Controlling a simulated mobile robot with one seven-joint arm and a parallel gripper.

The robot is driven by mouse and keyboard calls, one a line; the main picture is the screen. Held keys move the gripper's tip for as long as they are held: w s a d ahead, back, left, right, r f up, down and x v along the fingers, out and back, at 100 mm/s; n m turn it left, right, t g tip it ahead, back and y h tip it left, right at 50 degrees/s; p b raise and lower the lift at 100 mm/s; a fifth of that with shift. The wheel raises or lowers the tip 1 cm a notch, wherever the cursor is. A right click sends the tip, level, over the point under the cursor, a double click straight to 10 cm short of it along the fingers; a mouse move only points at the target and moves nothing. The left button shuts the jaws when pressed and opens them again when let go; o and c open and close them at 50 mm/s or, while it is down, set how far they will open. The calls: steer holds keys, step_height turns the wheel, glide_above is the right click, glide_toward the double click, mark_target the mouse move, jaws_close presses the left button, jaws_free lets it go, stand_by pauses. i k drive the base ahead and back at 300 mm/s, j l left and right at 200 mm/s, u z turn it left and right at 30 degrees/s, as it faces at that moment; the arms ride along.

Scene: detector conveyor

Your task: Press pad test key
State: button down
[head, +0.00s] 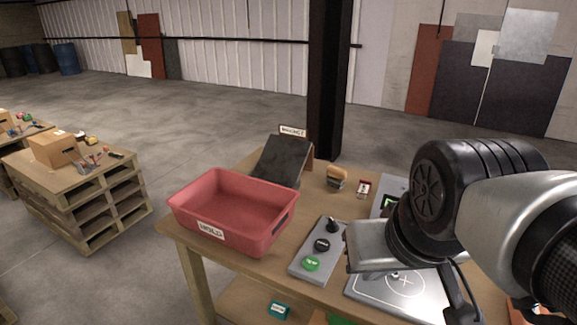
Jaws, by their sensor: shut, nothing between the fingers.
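A metal test pad (372,287) with a circle and cross mark lies on the near right of the wooden table. My gripper (385,258) hangs over the pad's back part; its silver body shows, its fingers are mostly hidden, and it is shut and empty. A grey device with a small green screen (388,201) stands behind, partly covered by my wrist. A grey control box (300,270) left of the pad carries a green button (312,263), a black button (322,244) and a black knob (332,225). I cannot make out a key labelled pad test.
A red labelled bin (215,239) stands on the table's left. Behind it are a dark sloped chute (272,160) with a sign, a tan-topped object (337,178) and a small red-and-white item (363,188). A black column (328,80) rises behind the table. Pallets stand far left.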

mark_target(311, 263)
steer(key=i+j, duration=0.1)
steer(key=j, duration=0.4)
steer(key=i+j, duration=0.1)
steer(key=j, duration=0.45)
steer(key=i+j, duration=0.1)
steer(key=j, duration=0.4)
steer(key=z, duration=1.55)
